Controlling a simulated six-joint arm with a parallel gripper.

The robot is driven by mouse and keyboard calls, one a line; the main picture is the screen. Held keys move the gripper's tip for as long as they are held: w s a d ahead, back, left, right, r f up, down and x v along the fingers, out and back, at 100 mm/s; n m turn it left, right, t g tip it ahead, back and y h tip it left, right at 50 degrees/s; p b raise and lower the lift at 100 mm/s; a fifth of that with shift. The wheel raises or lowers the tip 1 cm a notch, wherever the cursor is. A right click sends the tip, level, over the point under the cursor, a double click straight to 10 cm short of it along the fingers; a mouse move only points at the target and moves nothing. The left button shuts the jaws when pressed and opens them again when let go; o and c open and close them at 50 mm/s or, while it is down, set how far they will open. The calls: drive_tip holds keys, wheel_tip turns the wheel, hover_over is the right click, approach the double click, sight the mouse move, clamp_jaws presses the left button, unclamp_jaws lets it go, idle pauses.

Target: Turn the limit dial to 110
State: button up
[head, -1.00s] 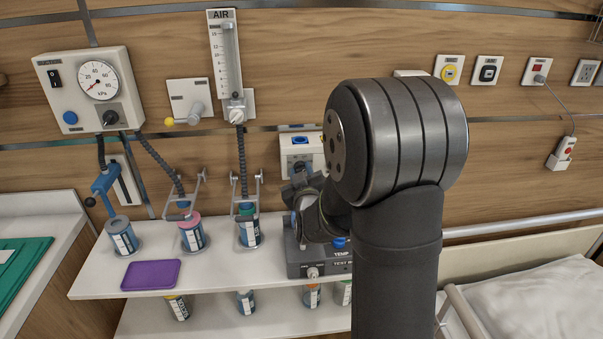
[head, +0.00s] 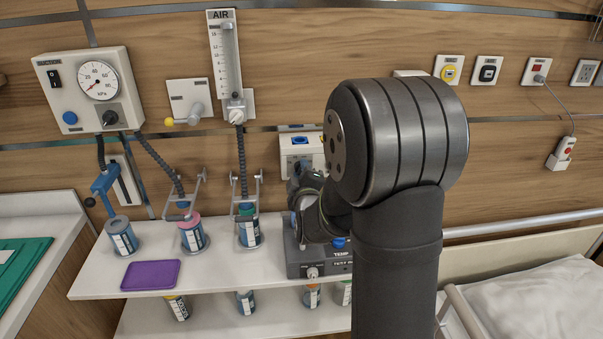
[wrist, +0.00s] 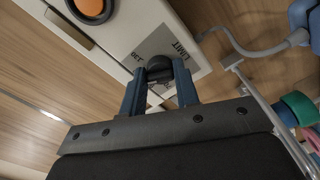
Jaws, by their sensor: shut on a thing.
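The limit dial (wrist: 160,66) is a small black knob on a pale box (wrist: 198,48), beside a grey label reading LIMIT. In the wrist view, my gripper (wrist: 160,76) has its two blue fingers shut on the dial, one on each side.
An orange round knob (wrist: 92,8) sits on the same box in the wrist view. A grey TEMP box (head: 310,268) stands on the shelf (head: 215,272) below my wrist. Several canisters with hoses stand to the left, near a purple tray (head: 151,274). A bed rail (head: 520,224) runs at right.

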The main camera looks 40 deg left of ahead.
drive_tip(key=shift+n, duration=0.5)
drive_tip(key=o, duration=1)
drive_tip(key=shift+c, duration=0.2)
drive_tip(key=v, duration=1.7)
drive_tip(key=shift+s+d+r, duration=0.1)
drive_tip(key=shift+r, duration=0.05)
drive_tip(key=x, duration=1.7)
